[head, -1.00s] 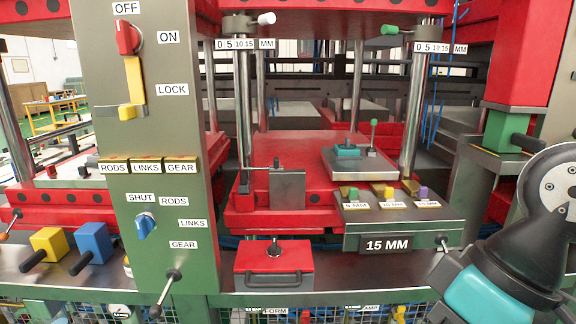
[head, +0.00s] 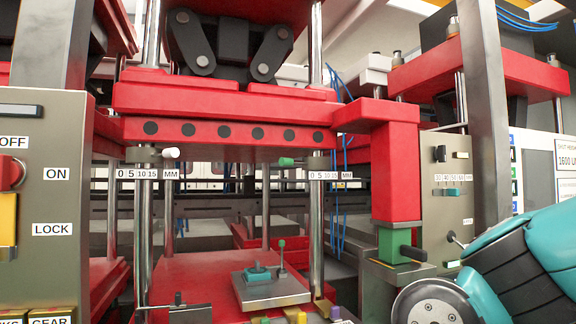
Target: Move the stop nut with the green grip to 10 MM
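The stop nut with the green grip (head: 287,162) sits on the right steel rod, under the red upper platen. Its grip points left. Just below it is a scale plate (head: 330,175) marked 0 5 10 15 MM. I cannot tell which mark the nut stands at. A similar stop nut with a white grip (head: 170,153) sits on the left rod above its own 0 5 10 15 MM plate (head: 145,174). My arm shows at the lower right, but my gripper is not in view.
A red post on a green block with a dark handle (head: 391,245) stands right of the rods. The left panel (head: 50,190) carries a red knob and the labels OFF, ON and LOCK. A tray (head: 268,290) with a green-knobbed lever lies below. Blue cables hang behind the right rod.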

